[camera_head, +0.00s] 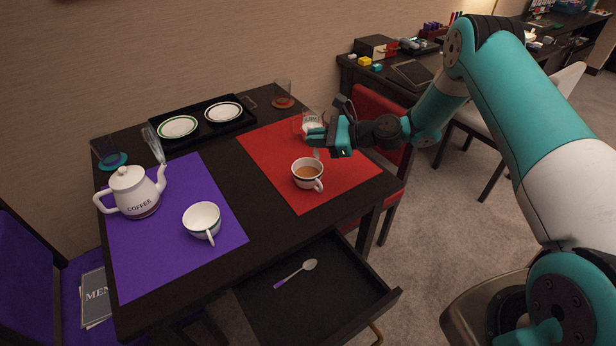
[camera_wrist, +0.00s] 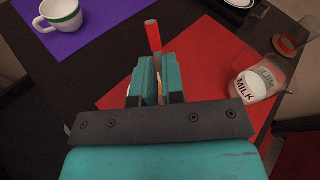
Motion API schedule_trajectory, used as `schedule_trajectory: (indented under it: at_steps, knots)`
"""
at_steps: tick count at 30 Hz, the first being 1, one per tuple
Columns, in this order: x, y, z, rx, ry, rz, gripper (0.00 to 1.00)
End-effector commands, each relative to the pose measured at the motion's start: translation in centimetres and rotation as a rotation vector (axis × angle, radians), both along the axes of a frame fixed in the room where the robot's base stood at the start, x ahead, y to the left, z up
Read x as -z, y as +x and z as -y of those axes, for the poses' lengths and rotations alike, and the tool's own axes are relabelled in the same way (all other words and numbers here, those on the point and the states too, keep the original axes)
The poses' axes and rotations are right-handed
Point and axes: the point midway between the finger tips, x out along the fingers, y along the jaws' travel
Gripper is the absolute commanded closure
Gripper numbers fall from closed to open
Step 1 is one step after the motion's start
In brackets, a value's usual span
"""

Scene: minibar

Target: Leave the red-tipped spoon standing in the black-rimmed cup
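The black-rimmed cup (camera_head: 299,180) stands upright on the red mat (camera_head: 346,178) with brown liquid in it, its handle toward the front right. My gripper (camera_head: 315,137) is above and behind it. In the wrist view my gripper (camera_wrist: 158,78) has its fingers close together around the red-tipped spoon, whose red handle end (camera_wrist: 152,35) sticks out beyond them. In the head view a short grey piece of the spoon (camera_head: 316,153) shows below the fingers, near the cup's back rim. I cannot tell whether it touches the cup, which is mostly hidden in the wrist view.
A milk container (camera_wrist: 252,86) stands close beside my gripper. A white cup (camera_head: 201,222) and a coffee pot (camera_head: 133,190) are on the purple mat (camera_head: 170,259). The open drawer (camera_head: 340,297) holds a purple-tipped spoon (camera_head: 296,272). A black tray (camera_head: 205,139) with plates is behind.

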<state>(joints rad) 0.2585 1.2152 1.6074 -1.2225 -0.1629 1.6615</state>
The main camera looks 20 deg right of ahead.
Motion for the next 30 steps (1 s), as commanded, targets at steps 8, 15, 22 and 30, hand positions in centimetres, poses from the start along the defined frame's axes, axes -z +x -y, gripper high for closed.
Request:
schedule_trajectory:
  at_steps: [8,15,22,30]
  knots:
    - [0.0,0.0,0.0,0.000,0.000,0.000,0.62]
    - [-0.2,-0.4,0.8,0.001,0.000,-0.001,0.62]
    - [-1.3,-2.7,4.8,0.006,0.000,-0.001,0.62]
    - [-3.2,-6.0,10.5,0.005,-0.001,0.000,0.62]
